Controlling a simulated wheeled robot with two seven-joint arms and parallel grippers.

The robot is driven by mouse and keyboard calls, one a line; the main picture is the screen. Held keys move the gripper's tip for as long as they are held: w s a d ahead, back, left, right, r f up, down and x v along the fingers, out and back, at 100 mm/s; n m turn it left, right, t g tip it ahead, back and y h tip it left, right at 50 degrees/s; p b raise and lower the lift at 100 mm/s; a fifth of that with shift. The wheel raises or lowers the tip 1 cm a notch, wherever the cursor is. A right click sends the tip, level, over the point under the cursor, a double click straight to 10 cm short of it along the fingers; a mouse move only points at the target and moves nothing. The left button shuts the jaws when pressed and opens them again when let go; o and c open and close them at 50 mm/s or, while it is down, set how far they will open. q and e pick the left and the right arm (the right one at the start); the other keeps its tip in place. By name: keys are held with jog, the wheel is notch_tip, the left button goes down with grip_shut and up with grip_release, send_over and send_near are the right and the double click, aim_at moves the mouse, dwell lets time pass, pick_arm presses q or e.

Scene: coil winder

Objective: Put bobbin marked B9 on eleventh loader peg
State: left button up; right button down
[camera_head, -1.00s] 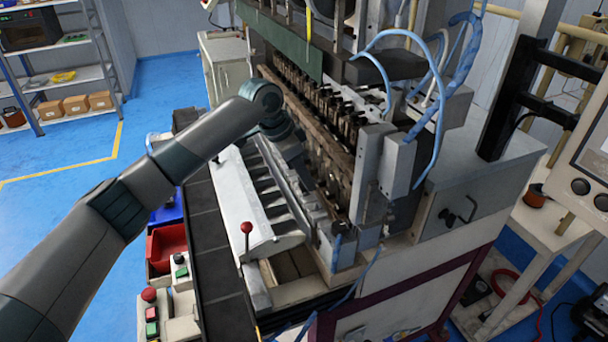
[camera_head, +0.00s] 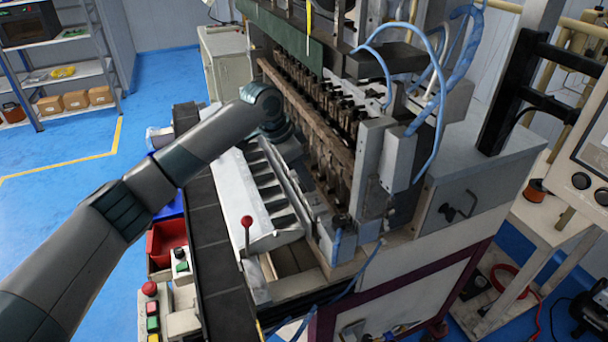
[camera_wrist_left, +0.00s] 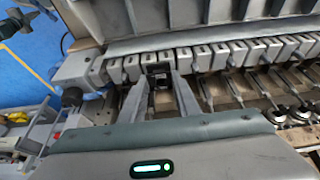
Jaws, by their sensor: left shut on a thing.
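My left gripper (camera_wrist_left: 160,88) reaches over the row of grey slotted blocks on the winder. Its two fingers are shut on a small dark thing (camera_wrist_left: 160,70), mostly hidden between them; I cannot read any mark on it. In the head view my left gripper (camera_head: 291,150) is largely hidden by its own wrist, above the far part of the slotted loader area (camera_head: 272,195). The row of grey blocks (camera_wrist_left: 240,52) runs across the wrist view, with several metal rods below it. I cannot tell which position is the eleventh peg. My right gripper is not in view.
The brown spindle row (camera_head: 325,120) stands close to the right of my wrist. A red-knobbed lever (camera_head: 247,222) rises at the near end. A dark conveyor (camera_head: 210,240) runs left of the loader, beside a red bin (camera_head: 167,240) and push buttons.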

pick_arm(q)
jog(key=shift+f, duration=0.1)
jog(key=o, duration=1.1)
jog(key=shift+b+v, duration=0.45)
jog(key=shift+v, duration=0.5)
jog(key=b+v, duration=0.4)
jog(key=v, duration=1.1)
jog(key=shift+r, duration=0.25)
